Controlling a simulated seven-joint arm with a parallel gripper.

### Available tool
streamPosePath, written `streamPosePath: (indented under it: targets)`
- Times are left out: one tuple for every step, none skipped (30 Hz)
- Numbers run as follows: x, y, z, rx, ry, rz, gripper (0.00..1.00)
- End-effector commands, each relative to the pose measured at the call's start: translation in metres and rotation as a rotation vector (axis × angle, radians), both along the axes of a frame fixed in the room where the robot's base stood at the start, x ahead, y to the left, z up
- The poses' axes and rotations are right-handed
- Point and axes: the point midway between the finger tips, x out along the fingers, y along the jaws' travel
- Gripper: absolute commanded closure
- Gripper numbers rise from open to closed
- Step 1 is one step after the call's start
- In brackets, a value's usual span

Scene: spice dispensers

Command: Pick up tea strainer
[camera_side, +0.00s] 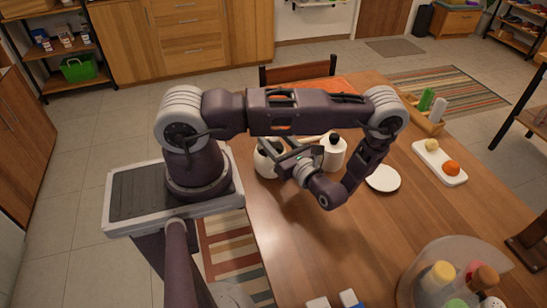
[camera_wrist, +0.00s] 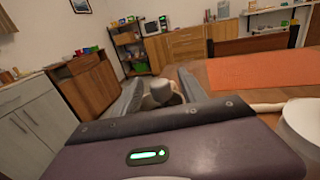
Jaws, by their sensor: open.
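I cannot make out a tea strainer for certain. A thin tan stick (camera_wrist: 268,106) lies right of the fingers in the wrist view.
A white bottle with a dark top (camera_side: 334,154) stands close behind my gripper. The table's middle front is clear.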

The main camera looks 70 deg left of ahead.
Motion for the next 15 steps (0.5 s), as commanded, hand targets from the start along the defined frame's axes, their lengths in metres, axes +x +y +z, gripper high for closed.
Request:
streamPosePath:
  targets:
    - [-0.0023,0.0057,0.0001,0.000,0.000,0.002,0.51]
    - [-0.0027,0.0080,0.0001,0.000,0.000,0.001,0.51]
    - [-0.0032,0.0099,0.0001,0.000,0.000,0.001,0.51]
    - [-0.0033,0.0105,0.0001,0.000,0.000,0.001,0.51]
    - [-0.0034,0.0106,0.0001,-0.001,0.000,0.000,0.51]
    - [-0.0032,0.0104,0.0001,-0.001,-0.001,0.000,0.51]
    - [-0.0032,0.0103,0.0001,-0.001,-0.001,0.000,0.51]
    - [-0.0032,0.0103,0.0001,-0.001,-0.001,0.000,0.51]
    - [-0.0032,0.0102,0.0001,-0.001,-0.001,0.000,0.53]
    - [-0.0031,0.0101,0.0001,-0.001,-0.001,0.000,0.58]
    - [-0.0031,0.0101,0.0001,-0.001,-0.001,0.000,0.64]
    - [-0.0031,0.0101,0.0001,-0.001,-0.001,0.001,0.72]
    - [-0.0031,0.0100,0.0001,-0.001,-0.001,0.001,0.78]
    - [-0.0031,0.0100,0.0001,-0.001,-0.001,0.001,0.84]
    - [-0.0031,0.0100,0.0001,-0.001,-0.001,0.001,0.92]
